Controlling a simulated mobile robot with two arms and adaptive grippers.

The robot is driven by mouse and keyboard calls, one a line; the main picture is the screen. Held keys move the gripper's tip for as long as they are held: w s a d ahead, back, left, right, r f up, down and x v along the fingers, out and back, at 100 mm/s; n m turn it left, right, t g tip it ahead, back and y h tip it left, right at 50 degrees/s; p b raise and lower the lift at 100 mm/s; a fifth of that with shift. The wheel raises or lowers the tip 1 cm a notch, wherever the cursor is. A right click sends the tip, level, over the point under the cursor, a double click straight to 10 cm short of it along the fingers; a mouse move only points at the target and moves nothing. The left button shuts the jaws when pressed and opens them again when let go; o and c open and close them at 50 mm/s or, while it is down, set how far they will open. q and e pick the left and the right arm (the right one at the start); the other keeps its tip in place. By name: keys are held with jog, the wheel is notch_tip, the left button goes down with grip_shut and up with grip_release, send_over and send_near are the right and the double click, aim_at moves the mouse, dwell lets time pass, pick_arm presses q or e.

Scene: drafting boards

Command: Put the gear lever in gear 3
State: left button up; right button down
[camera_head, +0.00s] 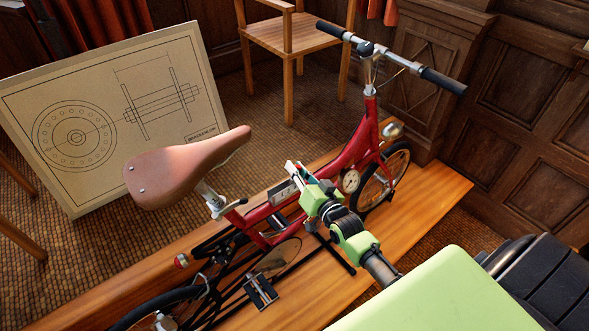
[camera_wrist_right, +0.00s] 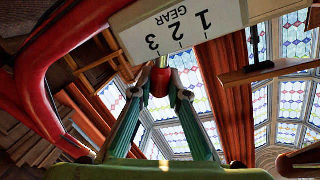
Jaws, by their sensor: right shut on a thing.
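A red bicycle (camera_head: 345,160) stands on a wooden platform. A gear indicator plate (camera_wrist_right: 185,25) with the numbers 1, 2 and 3 and the word GEAR fills the top of the right wrist view. In the head view a small gear box (camera_head: 283,192) sits by the red frame. My right gripper (camera_head: 296,172) is at this gear box, its green arm reaching in from the lower right. In the wrist view its fingers (camera_wrist_right: 160,88) are shut on the red lever knob (camera_wrist_right: 160,82), just below the plate near the 3. The lever's exact setting cannot be told. My left gripper is not in view.
The brown saddle (camera_head: 180,165) rises left of the gear box, and the handlebar (camera_head: 390,57) stands behind. The wooden platform (camera_head: 430,185) carries the bicycle. A drawing board (camera_head: 200,65) leans at the left. A wooden chair (camera_head: 300,35) stands at the back.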

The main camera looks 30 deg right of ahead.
jog(key=c, duration=1.9)
grip_release()
jog(key=s, duration=0.8)
jog(key=s+r, duration=0.1)
jog(key=s, duration=0.3)
jog(key=shift+a, duration=0.2)
jog(key=s+a+f+n+g, duration=0.1)
jog(key=s+a+f+g, duration=0.3)
jog(key=f, duration=0.7)
jog(key=s+d+f+n+g, duration=0.1)
jog(key=s+f, duration=0.4)
jog(key=f, duration=0.5)
jog(key=s+a+f+n+g, duration=0.25)
jog(key=s+f, duration=0.25)
jog(key=f, duration=0.6)
jog(key=s+a+f+n+g, duration=0.1)
jog(key=s+f+g, duration=0.1)
jog(key=s+f, duration=0.3)
jog(key=s+a+f+n+g, duration=0.1)
jog(key=s+f, duration=0.4)
jog(key=s, duration=0.8)
jog(key=s+a+f+n+g, duration=0.2)
jog(key=s+f+g, duration=0.3)
jog(key=s, duration=0.4)
jog(key=shift+a+f+g+y, duration=0.15)
jog(key=shift+f+g+y, duration=0.1)
jog(key=shift+f+y, duration=0.1)
